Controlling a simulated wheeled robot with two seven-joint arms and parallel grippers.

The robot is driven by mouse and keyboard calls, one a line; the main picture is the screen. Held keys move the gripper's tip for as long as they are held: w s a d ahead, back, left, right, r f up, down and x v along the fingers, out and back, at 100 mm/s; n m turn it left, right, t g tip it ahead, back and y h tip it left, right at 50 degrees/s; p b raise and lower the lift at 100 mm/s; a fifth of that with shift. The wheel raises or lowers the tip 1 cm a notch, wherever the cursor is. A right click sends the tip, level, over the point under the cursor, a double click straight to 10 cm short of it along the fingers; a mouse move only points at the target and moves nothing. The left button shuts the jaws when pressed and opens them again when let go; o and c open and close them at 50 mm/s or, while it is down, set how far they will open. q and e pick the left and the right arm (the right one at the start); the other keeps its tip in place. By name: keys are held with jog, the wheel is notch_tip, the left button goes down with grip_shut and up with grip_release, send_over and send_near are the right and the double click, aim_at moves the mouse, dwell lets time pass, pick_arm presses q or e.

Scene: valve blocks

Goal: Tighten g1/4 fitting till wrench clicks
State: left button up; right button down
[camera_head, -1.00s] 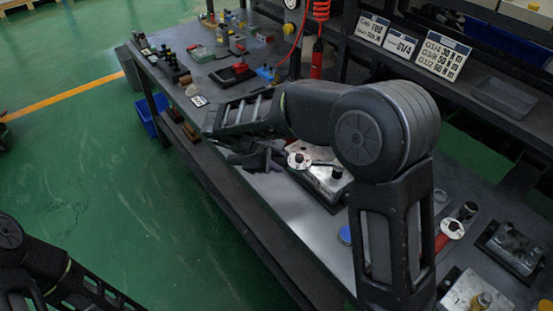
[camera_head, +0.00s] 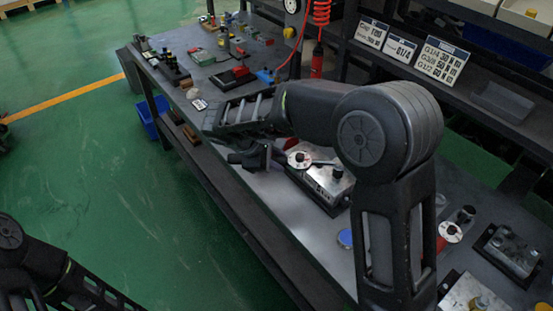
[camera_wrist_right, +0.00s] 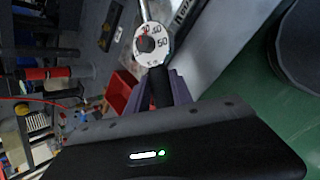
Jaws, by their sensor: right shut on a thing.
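My right gripper (camera_head: 257,157) is shut on the dark handle of a torque wrench. In the right wrist view the handle (camera_wrist_right: 160,88) sits between the purple-grey fingers. The wrench's white dial (camera_wrist_right: 150,43) with numbers including 40 and 50 faces that camera; the dial (camera_head: 299,159) also shows in the head view. The wrench's metal shaft reaches over a silver valve block (camera_head: 325,188) with dark round knobs on top. I cannot tell whether the wrench head is seated on the fitting. My left arm enters at lower left; its gripper is out of view.
A sign (camera_head: 441,61) on the shelf lists G1/4, G3/8 and G1/2 values.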

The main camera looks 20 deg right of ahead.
notch_tip(320, 180, up, 8)
jog(key=p, duration=0.5)
jog(key=shift+f, duration=0.3)
